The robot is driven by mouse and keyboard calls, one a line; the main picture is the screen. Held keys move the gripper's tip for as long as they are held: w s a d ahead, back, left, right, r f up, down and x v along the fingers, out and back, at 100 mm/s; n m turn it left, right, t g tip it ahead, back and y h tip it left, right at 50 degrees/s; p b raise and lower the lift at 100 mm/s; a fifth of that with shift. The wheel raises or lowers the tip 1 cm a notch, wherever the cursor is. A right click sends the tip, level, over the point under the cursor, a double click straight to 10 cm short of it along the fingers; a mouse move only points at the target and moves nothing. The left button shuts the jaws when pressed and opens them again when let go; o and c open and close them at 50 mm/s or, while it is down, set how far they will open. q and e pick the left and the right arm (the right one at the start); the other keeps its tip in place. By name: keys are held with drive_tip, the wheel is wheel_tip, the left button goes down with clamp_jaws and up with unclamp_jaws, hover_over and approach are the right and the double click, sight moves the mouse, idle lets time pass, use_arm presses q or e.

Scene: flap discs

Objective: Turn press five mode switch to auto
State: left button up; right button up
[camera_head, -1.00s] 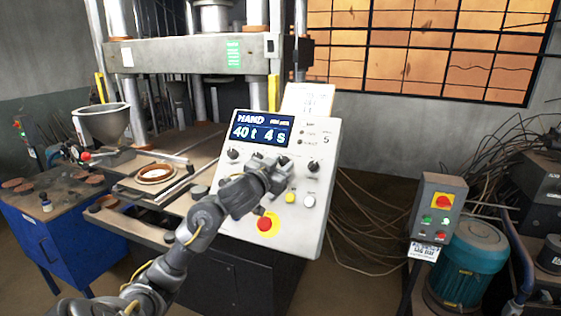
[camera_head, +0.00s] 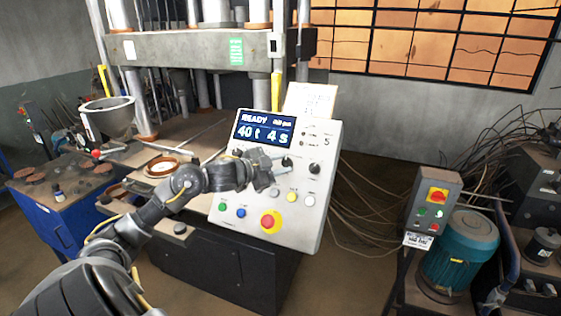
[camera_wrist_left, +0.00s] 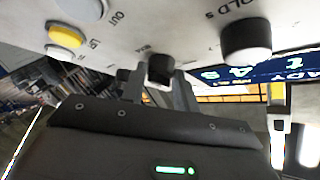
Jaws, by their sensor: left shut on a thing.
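The tilted white control panel (camera_head: 262,200) bears a "5" at its upper right. Its display (camera_head: 265,130) reads READY, 40 t, 4 s. My left gripper (camera_head: 284,171) is at the middle of the panel. In the left wrist view its two fingers (camera_wrist_left: 160,88) are shut on a small black knob (camera_wrist_left: 160,68), the mode switch, one finger on each side. The gripper mostly hides this knob in the head view. Its pointer direction is not clear. A larger black knob (camera_wrist_left: 246,40), labelled with HOLD, stands apart beside it. My right gripper is not in view.
A red emergency button (camera_head: 269,222) sits low on the panel; a yellow button (camera_head: 292,196) and a white one (camera_head: 309,200) are near the gripper. A grey switch box (camera_head: 433,203) and a teal motor (camera_head: 459,247) stand to the right, with loose cables between.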

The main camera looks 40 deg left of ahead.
use_arm(q)
drive_tip(key=shift+m, duration=0.3)
drive_tip(key=o, duration=1)
drive_tip(key=shift+c, duration=0.2)
drive_tip(key=shift+s+a, duration=0.1)
drive_tip(key=shift+s, duration=0.2)
drive_tip(key=b+v, duration=0.4)
drive_tip(key=v, duration=0.6)
drive_tip(key=shift+r, duration=0.2)
drive_tip(key=shift+a, duration=0.15)
